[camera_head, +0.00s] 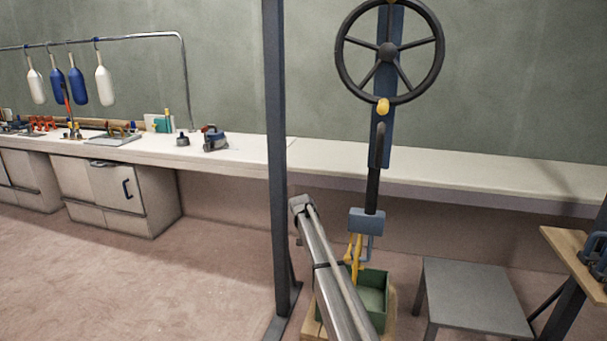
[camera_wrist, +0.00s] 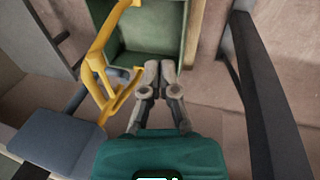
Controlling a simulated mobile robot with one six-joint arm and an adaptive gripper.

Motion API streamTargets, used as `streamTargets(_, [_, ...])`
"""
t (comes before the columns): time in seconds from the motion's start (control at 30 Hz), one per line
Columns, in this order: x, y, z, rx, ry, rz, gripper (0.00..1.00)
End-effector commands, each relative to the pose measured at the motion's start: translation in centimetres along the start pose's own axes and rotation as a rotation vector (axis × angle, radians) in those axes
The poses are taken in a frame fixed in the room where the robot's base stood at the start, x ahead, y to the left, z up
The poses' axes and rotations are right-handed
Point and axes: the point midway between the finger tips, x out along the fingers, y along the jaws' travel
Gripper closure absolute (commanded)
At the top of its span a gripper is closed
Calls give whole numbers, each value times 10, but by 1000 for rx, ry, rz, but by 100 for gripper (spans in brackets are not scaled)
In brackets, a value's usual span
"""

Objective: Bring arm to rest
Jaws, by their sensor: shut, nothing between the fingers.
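My gripper (camera_wrist: 160,66) shows in the wrist view with its two grey fingers together and nothing between them. Its fingertips point toward a green box (camera_wrist: 183,52), which lies beyond them. A yellow bent piece (camera_wrist: 97,62) is just left of the fingers; I cannot tell whether they touch. In the head view my silver arm reaches up from the bottom edge in front of the green box (camera_head: 377,281), hiding part of it. I cannot make out my gripper there.
A handwheel (camera_head: 388,50) on a blue column stands above a grey-blue block (camera_head: 366,221) near the arm. A dark post (camera_head: 277,150) rises left of it. A low grey table (camera_head: 472,295) is at right. A long white counter (camera_head: 480,168) runs along the wall. The left floor is clear.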

Motion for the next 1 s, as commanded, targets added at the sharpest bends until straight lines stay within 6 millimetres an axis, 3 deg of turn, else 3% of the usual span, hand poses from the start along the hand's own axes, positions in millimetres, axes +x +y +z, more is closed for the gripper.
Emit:
streamTargets(0.03, [4, 16, 21, -5, -4, -9, 100])
streamTargets(0.6, [36, 146, 220, -136, -22, -143, 100])
streamTargets(0.8, [43, 181, 290, -180, -17, -191, 100])
streamTargets(1.0, [48, 203, 340, -211, -12, -226, 100])
